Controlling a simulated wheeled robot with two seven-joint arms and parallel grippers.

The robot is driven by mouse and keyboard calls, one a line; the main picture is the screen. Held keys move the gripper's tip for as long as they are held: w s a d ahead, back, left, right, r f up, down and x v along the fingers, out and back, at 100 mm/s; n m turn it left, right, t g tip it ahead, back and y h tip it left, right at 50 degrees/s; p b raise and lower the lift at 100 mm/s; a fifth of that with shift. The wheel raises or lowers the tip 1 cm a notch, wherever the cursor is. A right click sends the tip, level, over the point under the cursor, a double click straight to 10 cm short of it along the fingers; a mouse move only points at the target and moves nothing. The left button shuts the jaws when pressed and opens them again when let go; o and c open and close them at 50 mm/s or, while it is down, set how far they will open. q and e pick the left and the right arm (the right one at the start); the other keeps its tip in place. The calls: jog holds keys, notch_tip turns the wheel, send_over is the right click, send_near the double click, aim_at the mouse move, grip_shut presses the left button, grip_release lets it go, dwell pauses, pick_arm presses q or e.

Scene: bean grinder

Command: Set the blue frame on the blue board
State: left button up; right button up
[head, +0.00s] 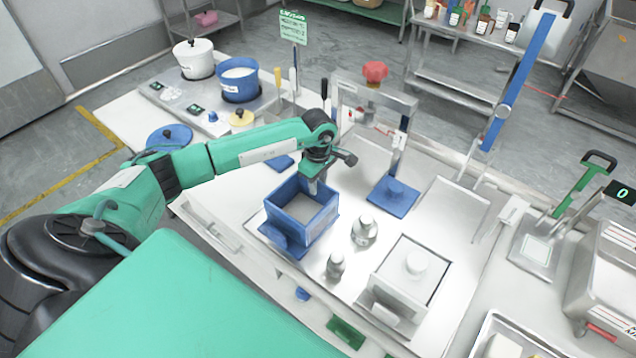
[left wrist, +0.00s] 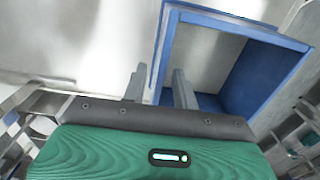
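In the left wrist view the blue frame (left wrist: 272,88) fills the upper right. My left gripper (head: 316,190) is at its far wall, pointing down. In the left wrist view its fingers (left wrist: 159,88) are apart, one on each side of a frame wall, with gaps showing. Another blue piece shows low at the frame's front left. My right gripper is out of view.
Two metal weights (head: 364,230) stand right of the frame. A metal block with a round knob (head: 416,262) is farther right. A metal stand with a red knob (head: 375,72) rises behind the blue board. White and blue pots (head: 239,80) stand at the back left.

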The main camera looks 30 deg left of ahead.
pick_arm(q)
notch_tip(320, 180, up, 10)
jog(key=b, duration=0.3)
jog(key=shift+w+r, duration=0.1)
jog(key=shift+r, duration=0.5)
